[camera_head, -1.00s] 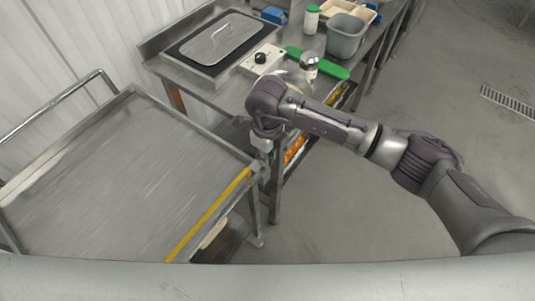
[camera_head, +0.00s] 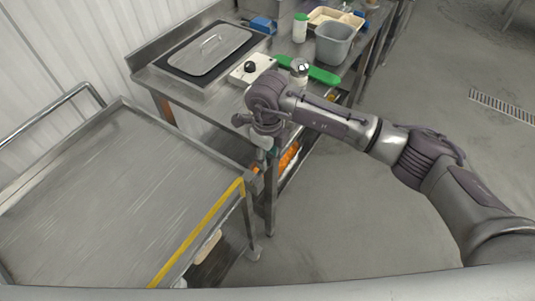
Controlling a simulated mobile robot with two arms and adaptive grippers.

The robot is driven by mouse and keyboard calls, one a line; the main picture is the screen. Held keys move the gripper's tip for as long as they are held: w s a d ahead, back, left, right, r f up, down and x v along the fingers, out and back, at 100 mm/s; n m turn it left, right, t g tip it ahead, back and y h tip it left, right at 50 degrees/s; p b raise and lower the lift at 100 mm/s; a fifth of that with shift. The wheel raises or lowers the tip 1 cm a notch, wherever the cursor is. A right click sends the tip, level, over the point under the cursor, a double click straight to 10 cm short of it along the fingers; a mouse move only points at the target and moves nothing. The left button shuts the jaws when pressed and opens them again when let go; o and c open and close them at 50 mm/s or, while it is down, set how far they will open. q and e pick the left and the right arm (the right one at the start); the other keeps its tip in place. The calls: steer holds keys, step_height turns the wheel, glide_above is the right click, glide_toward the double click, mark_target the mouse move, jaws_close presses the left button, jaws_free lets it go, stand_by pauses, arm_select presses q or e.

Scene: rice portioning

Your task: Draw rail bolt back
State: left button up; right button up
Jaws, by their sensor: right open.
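My right gripper (camera_head: 264,148) is open and points down at the gap between the steel cart (camera_head: 110,190) and the steel worktable (camera_head: 205,97). My own wrist covers much of the gripper, and the fingertips are small. I cannot make out the rail bolt; it may be hidden behind the gripper. My left gripper is not in view.
The worktable holds a lidded pan (camera_head: 211,50), a white box with a black knob (camera_head: 250,69), a green-handled item (camera_head: 322,76), a shaker (camera_head: 300,28) and a grey bin (camera_head: 334,43). Orange items (camera_head: 288,158) sit below.

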steer(key=shift+r, duration=0.1)
step_height(320, 180, up, 12)
stand_by(0.5)
steer(key=shift+a, duration=0.1)
